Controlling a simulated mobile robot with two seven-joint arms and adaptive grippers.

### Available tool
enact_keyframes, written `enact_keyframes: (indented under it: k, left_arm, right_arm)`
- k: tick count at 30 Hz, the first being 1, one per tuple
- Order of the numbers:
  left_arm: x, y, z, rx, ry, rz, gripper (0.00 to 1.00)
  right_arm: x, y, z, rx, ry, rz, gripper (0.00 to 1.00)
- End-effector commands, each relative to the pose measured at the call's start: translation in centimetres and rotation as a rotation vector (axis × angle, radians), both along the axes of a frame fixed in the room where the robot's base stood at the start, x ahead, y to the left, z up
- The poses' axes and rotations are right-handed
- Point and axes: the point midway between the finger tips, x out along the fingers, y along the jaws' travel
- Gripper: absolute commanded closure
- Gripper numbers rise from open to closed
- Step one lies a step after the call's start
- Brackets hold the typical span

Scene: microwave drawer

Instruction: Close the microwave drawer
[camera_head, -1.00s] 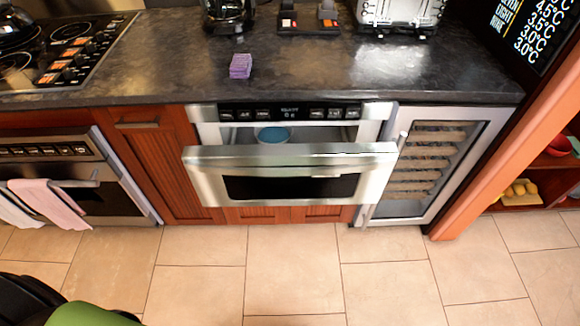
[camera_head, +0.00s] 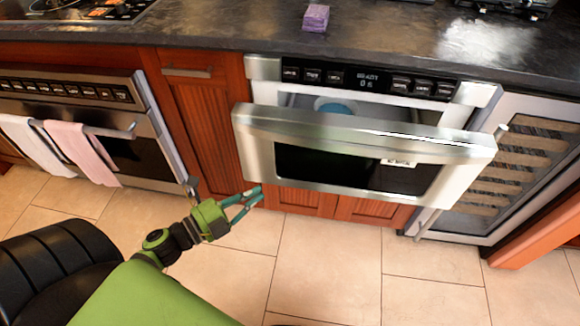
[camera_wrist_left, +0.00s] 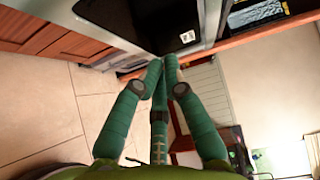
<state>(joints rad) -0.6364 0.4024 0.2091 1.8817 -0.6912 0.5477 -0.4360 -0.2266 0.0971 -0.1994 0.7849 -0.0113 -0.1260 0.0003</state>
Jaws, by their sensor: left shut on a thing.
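The microwave drawer (camera_head: 360,150) is a steel front with a dark window, pulled out below its control panel (camera_head: 365,80). A blue round dish (camera_head: 334,107) shows inside, partly hidden by the front. My left gripper (camera_head: 260,191) has teal fingers and appears close to the drawer's lower left edge; I cannot tell whether it touches. In the left wrist view its fingertips (camera_wrist_left: 161,64) are together below the drawer's dark front (camera_wrist_left: 150,22). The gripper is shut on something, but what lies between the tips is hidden. My right gripper is not in view.
An oven (camera_head: 75,100) with towels on its handle (camera_head: 105,129) stands at left. A glass-fronted cooler (camera_head: 520,165) is at right. A purple block (camera_head: 316,17) sits on the dark counter (camera_head: 220,30). The tiled floor (camera_head: 320,260) before the drawer is open.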

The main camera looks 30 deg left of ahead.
Motion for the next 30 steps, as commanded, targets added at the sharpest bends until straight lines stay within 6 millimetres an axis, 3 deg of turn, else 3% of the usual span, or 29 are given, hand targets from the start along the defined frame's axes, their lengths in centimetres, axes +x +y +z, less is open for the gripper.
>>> enact_keyframes:
  k: [4,8,20,24,30]
  left_arm:
    - [0.1,-0.9,1.2,0.044,-0.048,-0.044,1.0]
    - [1.5,-1.6,1.5,0.041,-0.051,-0.044,1.0]
    - [9.0,-5.3,1.5,0.039,-0.05,-0.041,1.0]
    - [11.0,-4.5,1.3,0.041,-0.047,-0.039,1.0]
    - [12.4,-4.1,1.2,0.039,-0.045,-0.039,1.0]
  right_arm:
    - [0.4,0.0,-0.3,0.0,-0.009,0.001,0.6]
    - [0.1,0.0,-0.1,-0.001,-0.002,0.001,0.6]
    - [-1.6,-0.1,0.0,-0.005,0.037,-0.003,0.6]
    - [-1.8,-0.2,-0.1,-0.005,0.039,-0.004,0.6]
    - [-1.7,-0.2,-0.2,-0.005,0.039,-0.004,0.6]
